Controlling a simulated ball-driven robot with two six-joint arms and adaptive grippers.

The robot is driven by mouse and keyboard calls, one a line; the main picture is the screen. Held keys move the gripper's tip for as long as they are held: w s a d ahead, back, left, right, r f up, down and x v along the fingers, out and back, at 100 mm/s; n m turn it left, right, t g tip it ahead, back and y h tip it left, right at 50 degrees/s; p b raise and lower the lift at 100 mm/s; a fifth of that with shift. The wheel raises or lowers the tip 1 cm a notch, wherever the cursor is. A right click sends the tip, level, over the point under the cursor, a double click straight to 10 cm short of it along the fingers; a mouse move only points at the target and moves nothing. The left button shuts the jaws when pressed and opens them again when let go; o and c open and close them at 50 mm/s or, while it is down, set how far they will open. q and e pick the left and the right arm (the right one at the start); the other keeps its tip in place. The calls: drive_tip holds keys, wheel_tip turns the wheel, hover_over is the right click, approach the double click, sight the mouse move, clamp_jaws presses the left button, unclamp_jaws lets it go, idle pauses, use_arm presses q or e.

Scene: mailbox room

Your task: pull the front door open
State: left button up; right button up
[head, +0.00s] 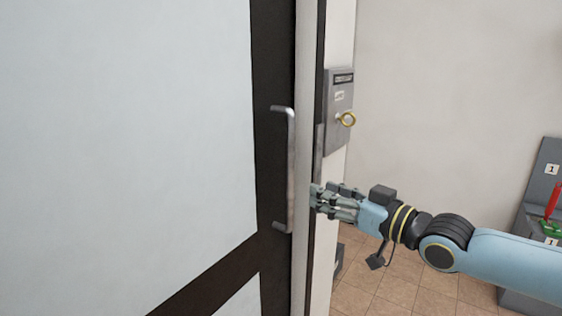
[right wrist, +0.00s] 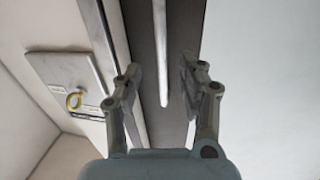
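The front door (head: 130,130) fills the left of the head view, a pale panel in a dark frame. Its long silver bar handle (head: 291,170) stands upright on the dark frame edge. My right gripper (head: 318,197) is just right of the handle's lower part, pointing left at it. In the right wrist view, my right gripper (right wrist: 160,75) has its fingers spread apart, and the handle (right wrist: 160,50) shows between and beyond the fingertips. I cannot see contact with the handle. My left gripper is not in view.
A grey wall box (head: 339,110) with a brass ring-shaped knob (head: 346,119) is mounted right of the door, above my right gripper. A grey cabinet (head: 547,185) with a red and green item stands at far right.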

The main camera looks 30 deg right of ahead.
sight(293, 177)
drive_tip(key=w+b, duration=0.3)
drive_tip(key=w+a+b, duration=0.1)
drive_tip(key=w+b, duration=0.2)
drive_tip(key=w+a+b, duration=0.1)
drive_tip(key=w+b, duration=0.2)
drive_tip(key=w, duration=0.1)
drive_tip(key=shift+a+r, duration=0.1)
drive_tip(key=shift+r, duration=0.25)
drive_tip(key=shift+c, duration=0.4)
clamp_jaws()
drive_tip(key=shift+w+f, duration=0.15)
drive_tip(key=shift+f, duration=0.05)
